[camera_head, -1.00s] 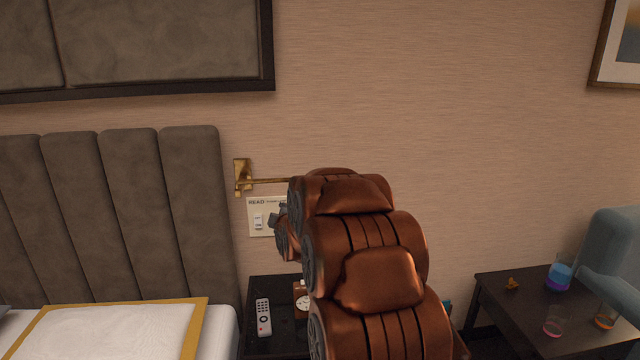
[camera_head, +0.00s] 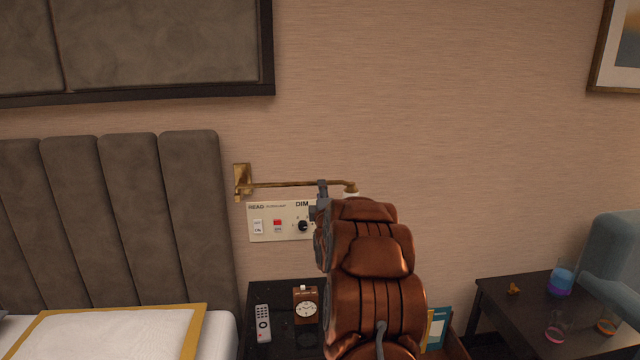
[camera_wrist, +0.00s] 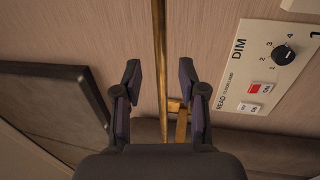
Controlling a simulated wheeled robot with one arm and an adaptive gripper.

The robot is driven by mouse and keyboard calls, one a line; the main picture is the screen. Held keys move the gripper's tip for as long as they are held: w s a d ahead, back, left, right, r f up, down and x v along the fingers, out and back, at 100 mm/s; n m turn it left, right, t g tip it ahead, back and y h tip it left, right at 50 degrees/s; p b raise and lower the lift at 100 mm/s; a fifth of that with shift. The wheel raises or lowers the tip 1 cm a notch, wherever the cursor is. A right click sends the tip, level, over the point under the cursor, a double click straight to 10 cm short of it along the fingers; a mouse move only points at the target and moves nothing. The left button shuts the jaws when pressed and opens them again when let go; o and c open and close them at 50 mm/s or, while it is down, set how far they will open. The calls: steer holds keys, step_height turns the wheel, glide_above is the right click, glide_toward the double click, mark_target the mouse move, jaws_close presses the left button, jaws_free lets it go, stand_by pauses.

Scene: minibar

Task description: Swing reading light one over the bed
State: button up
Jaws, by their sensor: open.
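The reading light is a brass arm (camera_head: 290,184) on a brass wall bracket (camera_head: 242,182), just right of the headboard. The arm runs out to the right along the wall, and a small pale part shows at its far end behind my arm. In the wrist view the brass rod (camera_wrist: 160,60) runs between the two fingers of my gripper (camera_wrist: 158,85), with a gap on each side. My gripper is open. In the head view a grey part of my gripper (camera_head: 322,192) shows at the rod; the rest is hidden behind my brown arm.
A switch panel (camera_head: 270,222) marked READ and DIM is on the wall below the rod. A nightstand (camera_head: 283,338) holds a remote (camera_head: 263,323) and a clock (camera_head: 306,304). The bed (camera_head: 120,335) and headboard (camera_head: 190,215) are left. A side table (camera_head: 520,308) with glasses stands right.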

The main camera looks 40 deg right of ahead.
steer(key=shift+p+x, duration=0.5)
steer(key=shift+x, duration=2.1)
steer(key=shift+f, duration=0.1)
jaws_close()
